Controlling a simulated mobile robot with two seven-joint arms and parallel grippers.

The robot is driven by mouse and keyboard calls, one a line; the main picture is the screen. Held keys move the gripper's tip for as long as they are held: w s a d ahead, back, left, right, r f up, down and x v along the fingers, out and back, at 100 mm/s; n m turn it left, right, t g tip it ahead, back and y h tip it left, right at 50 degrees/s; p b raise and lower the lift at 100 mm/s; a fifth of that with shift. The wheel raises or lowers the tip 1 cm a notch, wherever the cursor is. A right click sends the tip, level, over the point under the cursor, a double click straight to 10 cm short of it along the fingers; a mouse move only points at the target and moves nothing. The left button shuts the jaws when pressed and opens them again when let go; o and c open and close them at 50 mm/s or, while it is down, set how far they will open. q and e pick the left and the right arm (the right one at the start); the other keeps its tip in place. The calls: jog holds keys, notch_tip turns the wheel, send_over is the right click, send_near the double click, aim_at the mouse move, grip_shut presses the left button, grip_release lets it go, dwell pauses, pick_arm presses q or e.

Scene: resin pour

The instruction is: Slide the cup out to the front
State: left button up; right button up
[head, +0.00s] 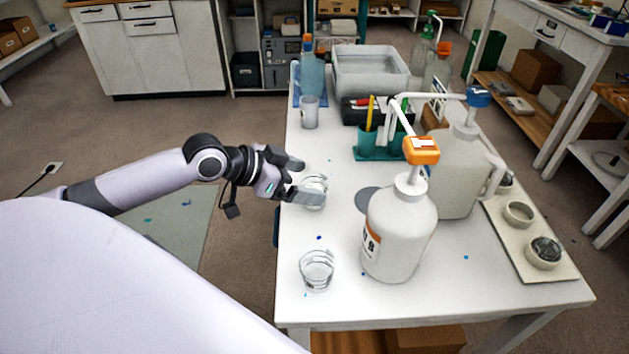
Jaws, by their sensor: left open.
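A clear cup (315,184) stands upright on the white table near its left edge. My left gripper (309,180) is open at this cup, reaching in from the left. One finger is on its far side and the other crosses in front, hiding part of the cup's wall. I cannot tell whether the fingers touch it. A second clear cup (317,269) stands nearer the front left corner, apart from the gripper. My right gripper is not in view.
A white pump bottle (398,235) with an orange top stands right of the cups, with a larger pump jug (457,165) behind it. A grey disc (368,199) lies beside the bottle. The table's front strip is mostly clear.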

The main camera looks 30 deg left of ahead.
pick_arm(q)
jog(key=shift+v, duration=1.05)
